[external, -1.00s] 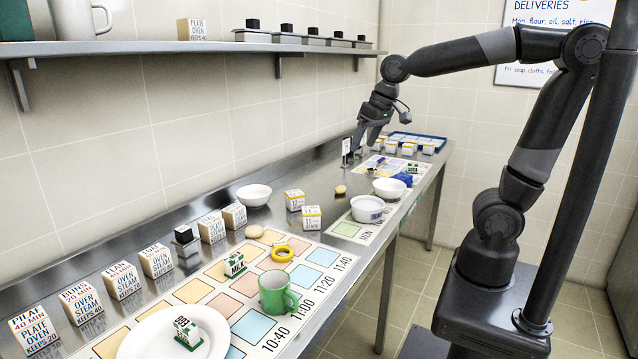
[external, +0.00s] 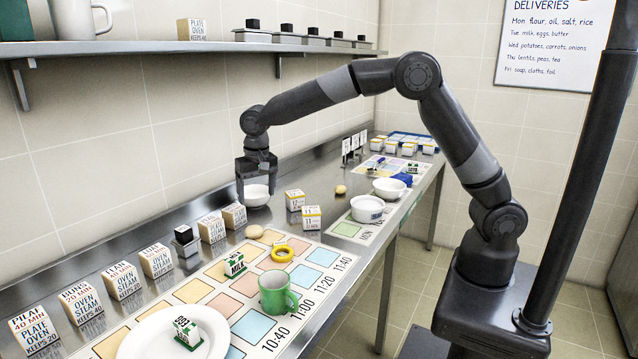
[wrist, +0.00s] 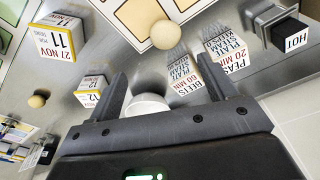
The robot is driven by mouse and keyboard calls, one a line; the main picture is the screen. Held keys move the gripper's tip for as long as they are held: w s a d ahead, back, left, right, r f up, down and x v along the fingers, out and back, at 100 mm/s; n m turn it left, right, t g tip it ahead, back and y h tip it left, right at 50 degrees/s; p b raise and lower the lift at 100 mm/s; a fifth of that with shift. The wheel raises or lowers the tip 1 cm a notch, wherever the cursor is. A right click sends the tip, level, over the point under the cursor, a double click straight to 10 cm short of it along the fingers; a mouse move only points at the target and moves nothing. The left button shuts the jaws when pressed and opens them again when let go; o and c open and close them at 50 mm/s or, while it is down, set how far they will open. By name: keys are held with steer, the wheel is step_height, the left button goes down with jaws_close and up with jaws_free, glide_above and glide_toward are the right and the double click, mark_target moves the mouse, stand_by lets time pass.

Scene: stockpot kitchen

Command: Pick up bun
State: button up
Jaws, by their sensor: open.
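A beige round bun (external: 254,231) lies at the back edge of the coloured time chart. In the wrist view that bun (wrist: 165,35) is at the top middle, beyond the fingertips. A second beige round bun (external: 340,189) lies farther along the counter, and it also shows at the left of the wrist view (wrist: 37,101). My gripper (external: 257,194) is open and empty, pointing down over the white bowl (external: 255,200). In the wrist view the bowl (wrist: 148,103) shows between the spread fingers of my gripper (wrist: 162,74). Neither bun is touched.
Two label cubes (external: 311,217) stand right of the bowl. A yellow ring (external: 282,253), green mug (external: 278,294) and white plate (external: 140,335) are in front.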

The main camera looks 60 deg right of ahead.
steer(key=a+f, duration=0.1)
steer(key=f, duration=0.1)
glide_above(254, 227)
steer(key=f, duration=0.5)
steer(key=shift+s+a+f, duration=0.1)
steer(key=shift+s+a, duration=0.2)
steer(key=shift+a, duration=0.05)
steer(key=shift+w+d+f, duration=0.1)
steer(key=shift+f, duration=0.8)
steer(key=shift+w+d+f, duration=0.15)
steer(key=shift+f, duration=0.7)
steer(key=shift+w+d+f, duration=0.1)
steer(key=shift+f, duration=0.8)
steer(key=shift+c, duration=0.4)
steer(key=c, duration=1)
steer(key=shift+o, duration=0.2)
steer(key=shift+r, duration=0.15)
